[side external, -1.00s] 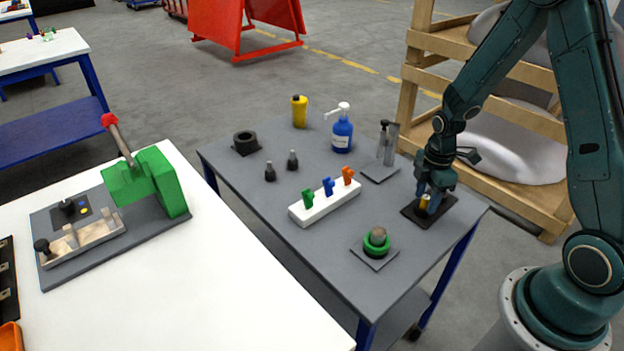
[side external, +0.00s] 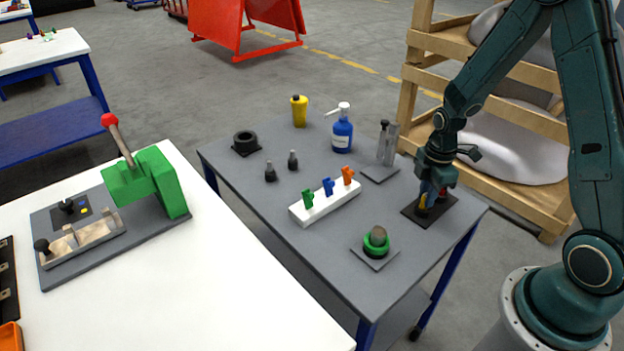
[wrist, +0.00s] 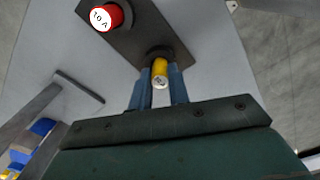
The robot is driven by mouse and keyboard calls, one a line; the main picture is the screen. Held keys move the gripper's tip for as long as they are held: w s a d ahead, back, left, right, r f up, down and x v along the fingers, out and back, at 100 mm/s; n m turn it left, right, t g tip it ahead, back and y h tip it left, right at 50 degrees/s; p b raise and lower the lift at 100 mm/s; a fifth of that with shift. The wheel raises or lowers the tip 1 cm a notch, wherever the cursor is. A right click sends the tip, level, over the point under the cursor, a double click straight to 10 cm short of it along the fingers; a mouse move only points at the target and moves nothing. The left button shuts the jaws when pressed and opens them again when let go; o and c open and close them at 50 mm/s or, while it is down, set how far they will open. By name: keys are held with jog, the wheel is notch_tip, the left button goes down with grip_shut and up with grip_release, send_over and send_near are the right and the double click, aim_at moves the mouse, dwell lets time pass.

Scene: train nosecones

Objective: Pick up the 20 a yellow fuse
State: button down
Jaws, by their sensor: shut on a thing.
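The yellow fuse (wrist: 160,70) is between the two blue fingers of my gripper (wrist: 158,84) in the wrist view, with its pale marked end toward the camera. My gripper is shut on it, over the dark fuse plate (wrist: 130,32). In the side external view the yellow fuse (side external: 422,202) shows at the fingertips of my gripper (side external: 430,195), low over the dark plate (side external: 412,213). I cannot tell whether its lower end is still in the plate. A red fuse marked 10 A (wrist: 105,17) stands on the plate beside it.
On the grey table (side external: 330,255) are a white block (side external: 325,205) with coloured pieces, a green ring fixture (side external: 376,242), a blue bottle (side external: 342,134) and a yellow container (side external: 299,111). A grey stand (side external: 380,172) is close behind my gripper. Wooden shelves (side external: 530,110) stand beyond.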

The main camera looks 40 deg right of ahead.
notch_tip(320, 180, up, 19)
jog(key=shift+r, duration=0.15)
dwell(0.5)
dwell(0.5)
